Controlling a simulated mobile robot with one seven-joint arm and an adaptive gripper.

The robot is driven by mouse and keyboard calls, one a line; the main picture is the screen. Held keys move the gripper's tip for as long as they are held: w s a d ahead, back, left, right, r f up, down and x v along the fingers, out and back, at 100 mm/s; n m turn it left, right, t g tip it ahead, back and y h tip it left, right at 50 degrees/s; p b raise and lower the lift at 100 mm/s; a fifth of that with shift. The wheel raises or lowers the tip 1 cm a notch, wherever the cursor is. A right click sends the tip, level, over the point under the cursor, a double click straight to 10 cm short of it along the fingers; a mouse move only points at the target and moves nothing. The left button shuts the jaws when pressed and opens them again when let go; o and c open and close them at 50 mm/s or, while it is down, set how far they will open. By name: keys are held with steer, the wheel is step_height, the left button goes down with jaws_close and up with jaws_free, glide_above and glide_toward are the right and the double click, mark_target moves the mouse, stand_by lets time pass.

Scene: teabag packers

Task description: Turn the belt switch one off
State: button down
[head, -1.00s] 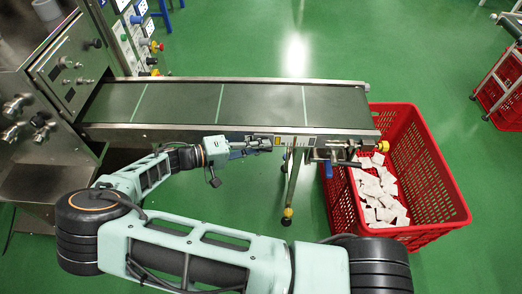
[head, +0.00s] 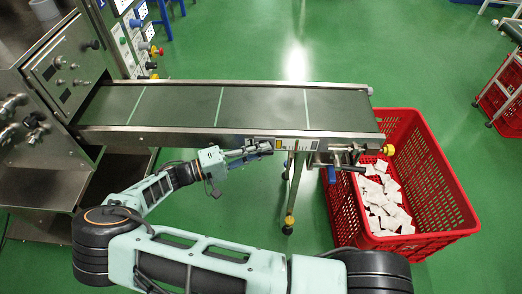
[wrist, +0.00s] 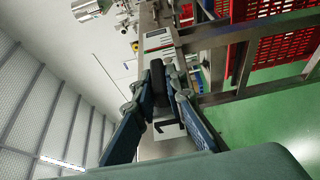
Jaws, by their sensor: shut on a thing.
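The panel also shows in the wrist view (wrist: 158,42), with a red and green strip. My gripper (head: 266,148) is at the left end of this panel, against the rail. In the wrist view my gripper's fingers (wrist: 160,75) are closed in around a small dark part on the rail, apparently the belt switch (wrist: 158,78). The fingers hide most of it, so its turned position cannot be told.
The dark belt (head: 250,108) with pale cross lines is empty. A red crate (head: 440,205) with white teabag packets (head: 385,205) stands at its right end. A metal machine (head: 35,170) stands at the left. A conveyor leg (head: 291,195) is below the panel. Green floor is open in front.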

steer(key=c, duration=2)
jaws_free()
steer(key=shift+o, duration=0.2)
steer(key=v, duration=1.2)
